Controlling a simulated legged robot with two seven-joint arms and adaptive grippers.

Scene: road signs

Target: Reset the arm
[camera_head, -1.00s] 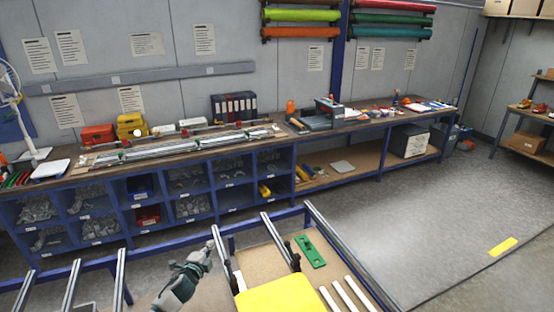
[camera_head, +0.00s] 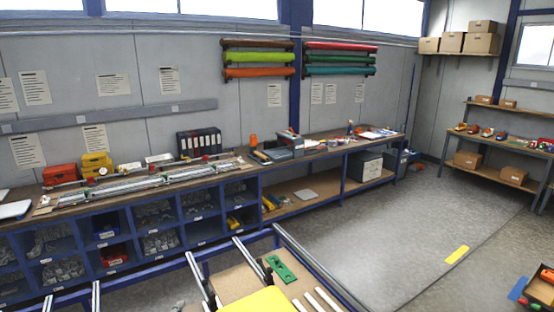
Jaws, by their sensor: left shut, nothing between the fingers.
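My right gripper is not in view. The yellow panel (camera_head: 262,302) lies at the bottom middle on a blue-framed work table, cut off by the frame edge. A green part (camera_head: 281,269) and several white strips (camera_head: 318,299) lie beside it.
A long workbench (camera_head: 232,170) with blue bins runs along the wall. Boxes stand on shelves (camera_head: 507,175) at the right. An open box (camera_head: 540,290) sits at the lower right. The grey floor (camera_head: 400,230) between is mostly clear, with a yellow strip (camera_head: 457,255).

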